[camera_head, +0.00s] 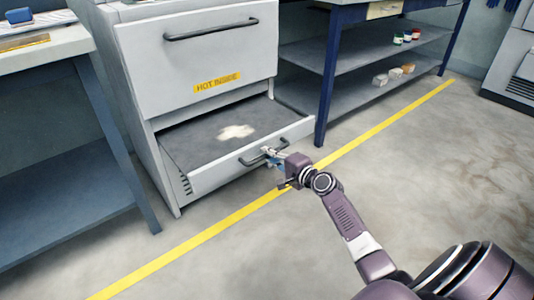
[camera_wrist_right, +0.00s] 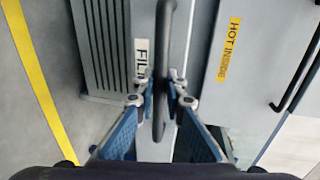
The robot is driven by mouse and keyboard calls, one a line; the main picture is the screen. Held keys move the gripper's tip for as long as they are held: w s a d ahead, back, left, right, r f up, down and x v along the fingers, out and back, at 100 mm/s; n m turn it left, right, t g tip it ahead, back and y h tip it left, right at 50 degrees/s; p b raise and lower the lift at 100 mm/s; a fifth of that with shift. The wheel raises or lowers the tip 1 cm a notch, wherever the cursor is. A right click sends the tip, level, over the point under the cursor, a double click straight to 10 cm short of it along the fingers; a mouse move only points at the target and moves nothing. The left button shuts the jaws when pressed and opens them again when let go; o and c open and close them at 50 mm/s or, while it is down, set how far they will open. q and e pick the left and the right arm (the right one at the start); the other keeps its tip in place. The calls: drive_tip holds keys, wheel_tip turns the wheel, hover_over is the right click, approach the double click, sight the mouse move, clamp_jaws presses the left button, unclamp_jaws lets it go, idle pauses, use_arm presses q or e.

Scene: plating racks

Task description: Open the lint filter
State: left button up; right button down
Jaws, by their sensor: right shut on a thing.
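The lint filter drawer (camera_head: 215,175) is at the bottom of the white machine and stands pulled out. Its dark grey inside shows with a pale lint-like patch (camera_head: 236,132) on it. A dark bar handle (camera_head: 251,161) runs along the drawer's front. In the right wrist view the handle (camera_wrist_right: 164,40) passes between the two blue-backed fingers of the gripper (camera_wrist_right: 163,85). A white label (camera_wrist_right: 142,57) reading "FIL" is partly hidden there. My left gripper is not in view.
The machine's upper door (camera_head: 205,60) is shut, with its own dark handle and a yellow "HOT INSIDE" label (camera_head: 216,83). A blue-framed shelf (camera_head: 335,95) holds small items at right. A worktable (camera_head: 60,170) stands at left. The floor in front is clear, with a yellow line (camera_head: 225,223).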

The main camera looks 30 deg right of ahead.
drive_tip(key=c, duration=2)
unclamp_jaws()
drive_tip(key=shift+s, duration=0.15)
drive_tip(key=v, duration=1.1)
drive_tip(key=shift+s+d, duration=0.1)
drive_tip(key=shift+s, duration=0.25)
